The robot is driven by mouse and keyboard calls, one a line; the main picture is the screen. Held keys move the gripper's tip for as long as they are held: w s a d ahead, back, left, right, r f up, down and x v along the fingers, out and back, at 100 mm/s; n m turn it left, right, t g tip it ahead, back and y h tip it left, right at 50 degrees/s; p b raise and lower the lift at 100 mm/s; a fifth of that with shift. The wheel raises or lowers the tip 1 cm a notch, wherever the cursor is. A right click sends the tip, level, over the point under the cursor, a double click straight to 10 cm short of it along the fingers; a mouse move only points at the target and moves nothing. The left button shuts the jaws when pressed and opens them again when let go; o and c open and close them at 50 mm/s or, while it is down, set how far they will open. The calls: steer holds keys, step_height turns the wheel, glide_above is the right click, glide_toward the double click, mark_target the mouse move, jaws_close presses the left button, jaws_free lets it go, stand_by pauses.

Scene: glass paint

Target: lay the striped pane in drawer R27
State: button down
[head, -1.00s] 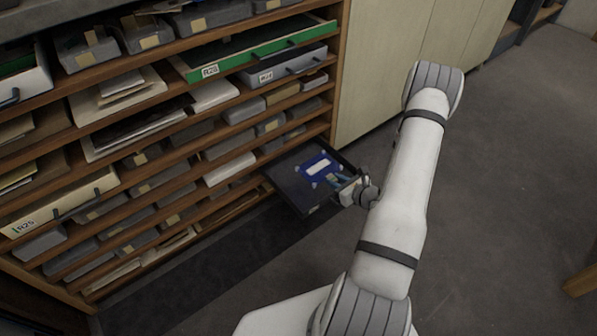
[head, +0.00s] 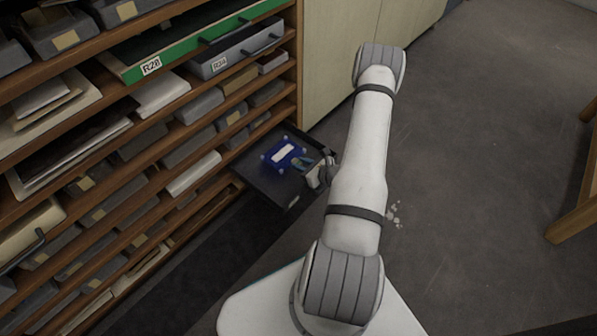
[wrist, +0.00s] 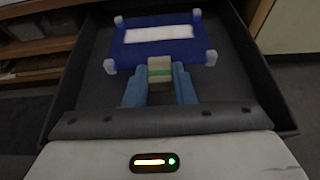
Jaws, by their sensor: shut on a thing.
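A dark drawer (head: 258,181) stands pulled out low at the right end of the cabinet; I cannot read its label. A flat blue piece with a white band and pale corners, which looks like the striped pane (head: 272,157), is inside the drawer's outline. It also shows in the wrist view (wrist: 132,55). My gripper (wrist: 160,74) has its blue fingers shut on a small beige block with a green band at the pane's near edge. My gripper (head: 322,166) is over the drawer's front right side. I cannot tell whether the pane touches the drawer floor.
The wooden cabinet (head: 297,75) holds several grey boxes and papers. Above the open drawer, a green drawer (head: 195,48) labelled R20 and a grey drawer (head: 236,50) stick out. Pale bits (head: 394,214) lie on the floor right of my arm.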

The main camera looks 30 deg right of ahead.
steer(key=shift+f+b, duration=0.6)
steer(key=shift+f, duration=1.05)
steer(key=shift+f+b, duration=0.55)
steer(key=shift+f, duration=0.1)
steer(key=c, duration=1.2)
jaws_free()
steer(key=shift+r, duration=0.1)
